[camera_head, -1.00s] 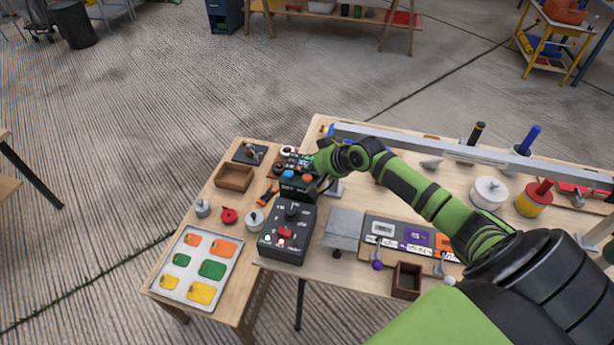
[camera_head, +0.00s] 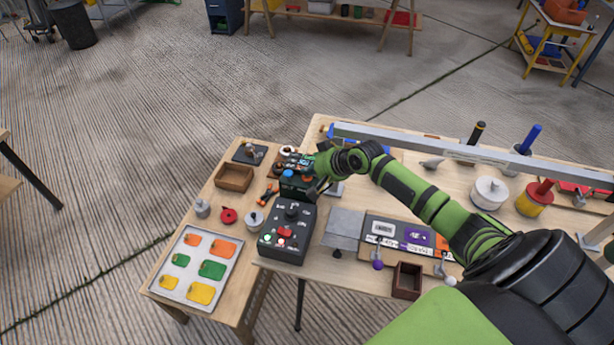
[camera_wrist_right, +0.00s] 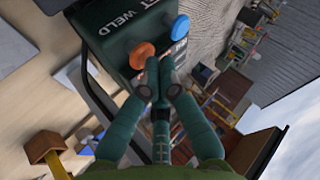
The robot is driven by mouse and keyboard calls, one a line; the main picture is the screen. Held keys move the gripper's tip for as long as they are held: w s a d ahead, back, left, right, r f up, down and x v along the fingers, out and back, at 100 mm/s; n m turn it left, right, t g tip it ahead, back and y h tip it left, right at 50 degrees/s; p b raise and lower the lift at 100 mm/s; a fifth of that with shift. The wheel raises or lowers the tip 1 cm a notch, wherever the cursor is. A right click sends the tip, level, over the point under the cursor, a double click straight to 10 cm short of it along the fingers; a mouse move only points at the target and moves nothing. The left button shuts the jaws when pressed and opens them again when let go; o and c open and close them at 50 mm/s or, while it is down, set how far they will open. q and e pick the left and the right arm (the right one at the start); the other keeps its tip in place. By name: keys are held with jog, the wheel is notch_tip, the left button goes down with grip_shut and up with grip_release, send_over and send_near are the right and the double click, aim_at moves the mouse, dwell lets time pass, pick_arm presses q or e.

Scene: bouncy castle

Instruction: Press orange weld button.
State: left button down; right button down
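The dark green weld box (camera_head: 297,188) stands at the back of the control bench. Its top has a blue button (camera_head: 288,173) and the orange weld button (camera_head: 308,177). In the right wrist view the orange button (camera_wrist_right: 142,56) is beside the "WELD" lettering, with the blue button (camera_wrist_right: 181,27) up and to the right. My right gripper (camera_wrist_right: 157,64) is shut and empty. Its fingertips are right at the lower right edge of the orange button; I cannot tell whether they touch it. In the head view this gripper (camera_head: 317,187) is small and partly hidden by the arm. My left gripper is not in view.
A black control box (camera_head: 288,248) with a red switch stands in front of the weld box. A tray (camera_head: 183,287) of coloured pieces and a wooden box (camera_head: 234,184) lie to the left. A grey beam (camera_head: 450,149) spans the right table.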

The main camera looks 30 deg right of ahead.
aim_at(310, 178)
jog(key=shift+f+b, duration=0.35)
jog(key=shift+f, duration=0.3)
dwell(0.6)
jog(key=shift+r+p, duration=1.25)
jog(key=shift+p, duration=0.05)
notch_tip(310, 178, up, 5)
jog(key=p, duration=0.5)
jog(key=shift+r, duration=0.1)
